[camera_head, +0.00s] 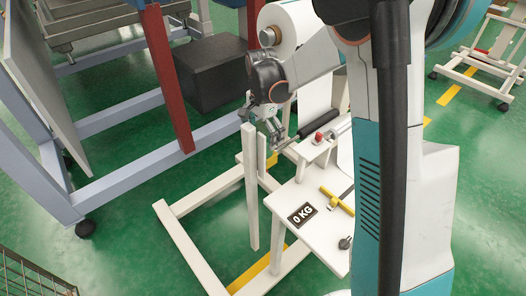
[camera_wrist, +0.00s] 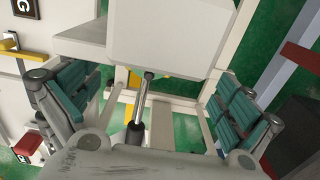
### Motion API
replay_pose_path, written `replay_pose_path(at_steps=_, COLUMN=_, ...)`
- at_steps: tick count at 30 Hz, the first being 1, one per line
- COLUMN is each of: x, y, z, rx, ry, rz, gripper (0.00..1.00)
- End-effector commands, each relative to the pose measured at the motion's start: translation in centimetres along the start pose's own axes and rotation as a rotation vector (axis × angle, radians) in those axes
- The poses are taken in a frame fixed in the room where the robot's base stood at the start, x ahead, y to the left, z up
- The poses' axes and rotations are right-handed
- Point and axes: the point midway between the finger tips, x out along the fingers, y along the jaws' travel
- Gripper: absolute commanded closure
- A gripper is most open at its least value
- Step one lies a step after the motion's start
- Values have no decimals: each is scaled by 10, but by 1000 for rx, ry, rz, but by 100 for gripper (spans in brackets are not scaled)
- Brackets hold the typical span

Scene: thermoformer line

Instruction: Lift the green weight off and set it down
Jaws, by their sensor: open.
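I cannot make out a green weight in either view. My gripper (camera_head: 266,127) is open, beside the top of a white upright post (camera_head: 251,190) in the head view. In the wrist view my gripper (camera_wrist: 158,92) has its teal-padded fingers wide apart. A grey rod shows between them, and a large white block (camera_wrist: 175,35) lies beyond. I cannot tell whether anything touches the pads. A plate reading "0 KG" (camera_head: 302,215) lies on a white table (camera_head: 325,248); part of it also shows in the wrist view (camera_wrist: 25,8).
A white roll (camera_head: 292,25) stands behind. A grey-blue frame (camera_head: 130,120) with a red post (camera_head: 166,80) is left.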

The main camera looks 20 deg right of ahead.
Motion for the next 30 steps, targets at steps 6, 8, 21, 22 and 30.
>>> replay_pose_path(at_steps=6, x=36, y=-3, z=1, rx=0, ry=0, rz=0, gripper=2)
replay_pose_path(at_steps=8, x=41, y=-3, z=1, rx=0, ry=0, rz=0, gripper=2)
replay_pose_path(at_steps=21, x=42, y=-3, z=1, rx=0, ry=0, rz=0, gripper=45)
replay_pose_path(at_steps=22, x=42, y=-3, z=1, rx=0, ry=0, rz=0, gripper=52)
replay_pose_path(at_steps=30, x=42, y=-3, z=1, rx=0, ry=0, rz=0, gripper=55)
